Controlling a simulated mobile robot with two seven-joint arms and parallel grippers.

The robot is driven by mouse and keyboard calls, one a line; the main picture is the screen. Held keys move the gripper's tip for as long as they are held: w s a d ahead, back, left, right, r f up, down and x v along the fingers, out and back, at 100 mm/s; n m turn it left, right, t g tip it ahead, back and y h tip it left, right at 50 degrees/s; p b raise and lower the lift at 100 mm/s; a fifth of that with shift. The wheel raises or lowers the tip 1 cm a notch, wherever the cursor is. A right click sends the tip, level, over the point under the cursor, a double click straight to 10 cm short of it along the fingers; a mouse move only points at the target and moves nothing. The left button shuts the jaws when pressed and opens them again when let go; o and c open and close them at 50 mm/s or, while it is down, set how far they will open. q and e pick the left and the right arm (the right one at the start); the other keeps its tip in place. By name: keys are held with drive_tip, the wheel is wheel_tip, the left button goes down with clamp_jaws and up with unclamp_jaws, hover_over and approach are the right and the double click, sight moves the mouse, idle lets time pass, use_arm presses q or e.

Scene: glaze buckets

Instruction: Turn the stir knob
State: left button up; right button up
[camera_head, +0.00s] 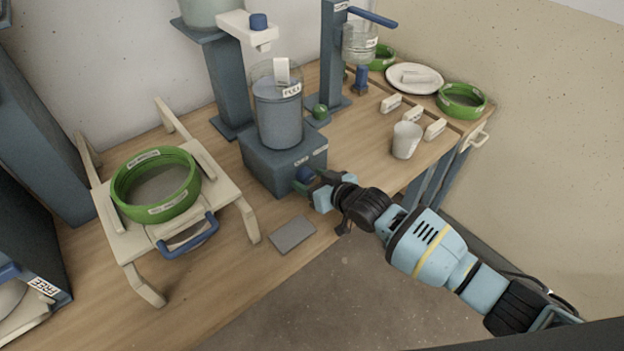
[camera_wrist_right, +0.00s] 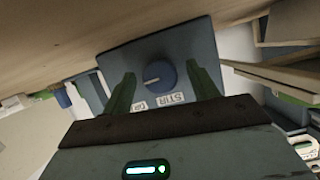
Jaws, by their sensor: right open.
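The stir knob (camera_wrist_right: 161,74) is a round blue knob with a pale pointer line, on the front of a dark blue-grey base box (camera_head: 262,163). Labels, one reading STIR, sit beside it in the right wrist view. In the head view the knob (camera_head: 305,174) is partly hidden by my right gripper (camera_head: 314,183). In the right wrist view my right gripper (camera_wrist_right: 164,88) is open, with one green finger on each side of the knob and gaps to it. A clear vessel (camera_head: 279,112) with grey-blue contents stands on the box. My left gripper is not in view.
A green ring (camera_head: 156,184) sits on a wooden stand to the left. A grey plate (camera_head: 292,234) lies near the table's front edge. A white cup (camera_head: 405,140), small labelled blocks and a white dish (camera_head: 414,79) are to the right.

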drive_tip(key=p+v, duration=0.1)
drive_tip(key=v, duration=0.5)
drive_tip(key=shift+s+d+r, duration=0.15)
drive_tip(key=shift+r, duration=0.1)
drive_tip(key=shift+s+d+r, duration=0.15)
drive_tip(key=shift+s+d, duration=0.15)
drive_tip(key=shift+s, duration=0.15)
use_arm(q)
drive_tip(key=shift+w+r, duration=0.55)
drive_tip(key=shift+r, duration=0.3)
